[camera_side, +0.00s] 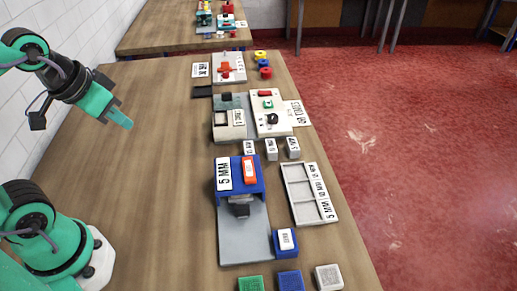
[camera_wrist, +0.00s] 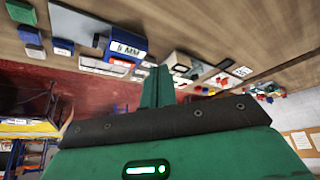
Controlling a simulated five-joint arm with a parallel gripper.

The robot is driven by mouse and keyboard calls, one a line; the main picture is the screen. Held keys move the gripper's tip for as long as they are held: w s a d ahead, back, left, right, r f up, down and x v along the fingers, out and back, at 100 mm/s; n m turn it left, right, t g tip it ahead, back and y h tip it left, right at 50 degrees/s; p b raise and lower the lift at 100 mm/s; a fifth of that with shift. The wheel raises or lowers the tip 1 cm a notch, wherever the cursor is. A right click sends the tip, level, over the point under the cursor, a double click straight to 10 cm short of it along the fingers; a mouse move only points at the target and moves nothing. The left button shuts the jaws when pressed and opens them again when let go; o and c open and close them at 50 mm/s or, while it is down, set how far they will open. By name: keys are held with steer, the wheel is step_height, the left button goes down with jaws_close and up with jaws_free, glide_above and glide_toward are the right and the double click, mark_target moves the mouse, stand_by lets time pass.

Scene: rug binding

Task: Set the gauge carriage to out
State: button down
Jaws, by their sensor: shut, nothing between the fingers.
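My gripper (camera_side: 122,119) is shut and empty, raised over the left side of the table, apart from everything on it. In the wrist view its green fingers (camera_wrist: 157,82) point up the middle of the picture. I cannot tell for sure which part is the gauge carriage. A blue housing (camera_side: 226,198) marked "5 MM" with an orange piece (camera_side: 249,170) on top stands on a grey plate (camera_side: 245,245). A dark block (camera_side: 239,209) sits at its front. The housing also shows in the wrist view (camera_wrist: 125,48). No "out" mark is readable.
A white panel (camera_side: 285,128) with red, green and black controls lies behind, near a grey box (camera_side: 228,134). A plate with a red cross-shaped knob (camera_side: 226,69) is farther back. A compartment tray (camera_side: 299,203) lies right. The table's left side (camera_side: 140,180) is clear.

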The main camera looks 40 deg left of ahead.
steer(key=c, duration=2.2)
jaws_free()
steer(key=c, duration=1.5)
jaws_free()
steer(key=shift+w, duration=0.1)
steer(key=o, duration=0.4)
steer(key=shift+w+d, duration=0.15)
steer(key=shift+o, duration=0.5)
steer(key=shift+w+d, duration=0.2)
steer(key=shift+w, duration=0.05)
steer(key=w+d+f+n+g, duration=0.1)
steer(key=w+d+f+n, duration=0.2)
steer(key=d, duration=0.3)
steer(key=w+d+f+n+g, duration=0.2)
steer(key=w+d+f, duration=0.1)
steer(key=d+f, duration=0.3)
steer(key=w+d+f+n+g, duration=0.2)
steer(key=w+d+f+n, duration=0.1)
steer(key=d, duration=0.3)
steer(key=shift+w+d+f+n, duration=0.3)
steer(key=shift+w+d+f, duration=0.05)
steer(key=shift+w+f, duration=0.3)
steer(key=shift+d+f+g, duration=0.3)
steer(key=shift+d+f, duration=0.1)
